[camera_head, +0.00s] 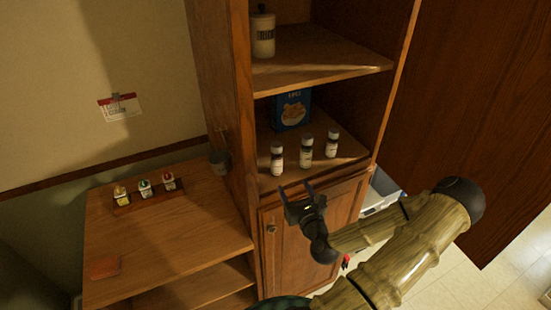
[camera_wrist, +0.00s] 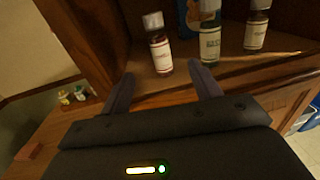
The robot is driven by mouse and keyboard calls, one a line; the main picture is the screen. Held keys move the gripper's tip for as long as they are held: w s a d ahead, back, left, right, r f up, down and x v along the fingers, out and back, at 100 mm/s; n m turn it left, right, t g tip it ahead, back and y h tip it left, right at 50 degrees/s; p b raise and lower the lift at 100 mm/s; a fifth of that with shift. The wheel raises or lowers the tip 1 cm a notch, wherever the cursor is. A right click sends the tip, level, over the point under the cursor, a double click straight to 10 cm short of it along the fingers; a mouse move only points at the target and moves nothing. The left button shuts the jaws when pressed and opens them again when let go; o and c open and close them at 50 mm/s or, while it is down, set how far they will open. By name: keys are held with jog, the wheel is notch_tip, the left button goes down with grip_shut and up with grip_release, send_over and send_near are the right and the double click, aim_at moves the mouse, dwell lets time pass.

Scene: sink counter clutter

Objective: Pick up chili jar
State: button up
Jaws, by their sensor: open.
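Three small spice jars with white caps stand upright in a row on the lower open shelf of the cabinet. The left jar (camera_head: 277,158) has a pale label with reddish print; it also shows in the wrist view (camera_wrist: 159,50). The middle jar (camera_head: 306,151) has a green-edged label. The right jar (camera_head: 332,144) has a pale label. The print is too small to tell surely which is chili. My gripper (camera_head: 296,188) is open and empty, just in front of the shelf edge. In the wrist view the left jar appears between and beyond the fingertips (camera_wrist: 161,70), apart from them.
A blue box (camera_head: 291,110) stands behind the jars. A white canister (camera_head: 263,34) is on the upper shelf (camera_head: 320,62). Cabinet side walls bound the opening.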

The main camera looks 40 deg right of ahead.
jog(key=shift+w+f, duration=0.1)
jog(key=shift+w, duration=0.05)
jog(key=b, duration=1.3)
send_near(279, 161)
jog(key=shift+w+d+f, duration=0.2)
jog(key=shift+w+d, duration=0.15)
jog(key=shift+w, duration=0.15)
jog(key=p+x, duration=0.1)
jog(key=x, duration=0.2)
jog(key=p+x, duration=0.2)
jog(key=x, duration=0.2)
jog(key=shift+w+r, duration=0.1)
jog(key=shift+r, duration=0.15)
jog(key=shift+w+f, duration=0.1)
